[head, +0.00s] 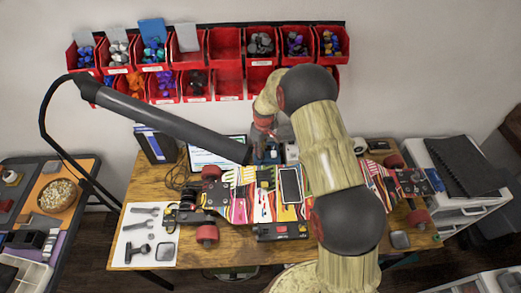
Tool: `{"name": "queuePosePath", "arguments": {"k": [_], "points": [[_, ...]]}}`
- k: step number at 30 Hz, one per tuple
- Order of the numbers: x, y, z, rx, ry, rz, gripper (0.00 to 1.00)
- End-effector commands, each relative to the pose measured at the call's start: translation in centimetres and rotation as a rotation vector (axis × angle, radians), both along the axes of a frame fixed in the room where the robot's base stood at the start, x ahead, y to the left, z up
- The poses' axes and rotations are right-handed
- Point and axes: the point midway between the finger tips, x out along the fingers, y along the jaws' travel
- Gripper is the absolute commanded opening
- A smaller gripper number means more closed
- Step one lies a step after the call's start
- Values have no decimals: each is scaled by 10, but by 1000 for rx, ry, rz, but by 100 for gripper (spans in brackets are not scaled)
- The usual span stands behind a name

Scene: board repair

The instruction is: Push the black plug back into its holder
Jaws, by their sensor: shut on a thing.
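My gripper (266,140) points down over the back edge of the table, behind the skateboard-like board (238,208). It is shut on a small dark thing, which may be the black plug; it is too small to identify surely. Dark blue and black blocks (268,155) sit just below the fingers. I cannot tell whether they touch the fingers. The plug's holder cannot be picked out at this size. The board lies across the wooden table (150,190), with colourful stripes, red wheels and a phone-like dark panel (290,186) on it. My arm hides part of its right half.
A black lamp arm (165,118) reaches over the table from the left. Red bins (225,45) hang on the wall behind. A white mat with tools (145,235) lies at the left. A screen (215,152) stands at the back. White drawers (455,185) stand at the right.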

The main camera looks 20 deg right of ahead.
Motion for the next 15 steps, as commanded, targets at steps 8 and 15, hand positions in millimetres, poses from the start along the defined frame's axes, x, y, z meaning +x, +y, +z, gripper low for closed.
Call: {"name": "queuePosePath", "arguments": {"k": [8, 15], "points": [[0, 0, -3, 0, 0, 0, 0], [0, 0, -8, 0, 0, 0, 0]]}}
